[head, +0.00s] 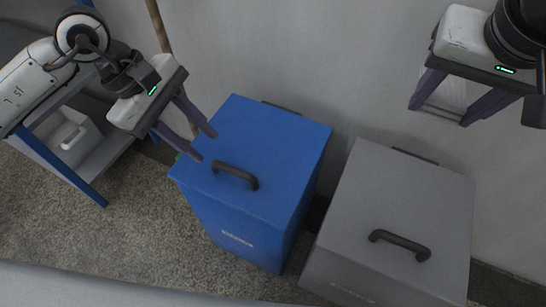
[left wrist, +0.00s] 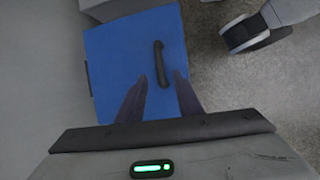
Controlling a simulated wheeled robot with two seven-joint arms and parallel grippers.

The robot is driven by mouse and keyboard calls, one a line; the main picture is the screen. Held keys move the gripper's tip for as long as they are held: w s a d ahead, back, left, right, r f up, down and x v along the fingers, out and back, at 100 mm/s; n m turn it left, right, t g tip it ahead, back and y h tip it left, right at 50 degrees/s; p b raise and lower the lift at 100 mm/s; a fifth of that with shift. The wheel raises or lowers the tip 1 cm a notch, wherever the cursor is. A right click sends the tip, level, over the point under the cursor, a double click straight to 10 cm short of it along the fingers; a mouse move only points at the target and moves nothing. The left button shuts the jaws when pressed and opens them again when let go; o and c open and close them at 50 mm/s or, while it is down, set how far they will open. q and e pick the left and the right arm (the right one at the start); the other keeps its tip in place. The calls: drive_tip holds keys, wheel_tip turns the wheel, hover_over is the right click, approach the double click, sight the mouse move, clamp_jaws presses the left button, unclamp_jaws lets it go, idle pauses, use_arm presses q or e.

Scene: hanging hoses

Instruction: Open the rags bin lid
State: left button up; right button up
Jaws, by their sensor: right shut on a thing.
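Two lidded bins stand side by side, a blue bin (head: 255,150) and a grey bin (head: 395,200). Both lids look closed. The blue lid has a dark handle (head: 235,175), and the grey lid has a dark handle (head: 400,243). The front labels are too small to read, so I cannot tell which bin is for rags. My left gripper (head: 205,145) is open and empty above the blue lid, close to its handle. In the left wrist view the blue handle (left wrist: 159,62) lies just beyond the fingertips.
A blue-framed cart (head: 55,165) with a white object (head: 72,136) stands at the left. A brown pole (head: 158,25) leans by the grey wall (head: 300,50). Speckled floor (head: 130,225) is open in front of the blue bin. A narrow gap separates the bins.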

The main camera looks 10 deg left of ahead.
sight(232, 169)
use_arm(q)
drive_tip(key=b+x, duration=0.1)
drive_tip(key=x, duration=0.8)
drive_tip(key=shift+d+f, duration=0.2)
drive_tip(key=shift+f, duration=0.05)
drive_tip(key=shift+c, duration=0.2)
clamp_jaws()
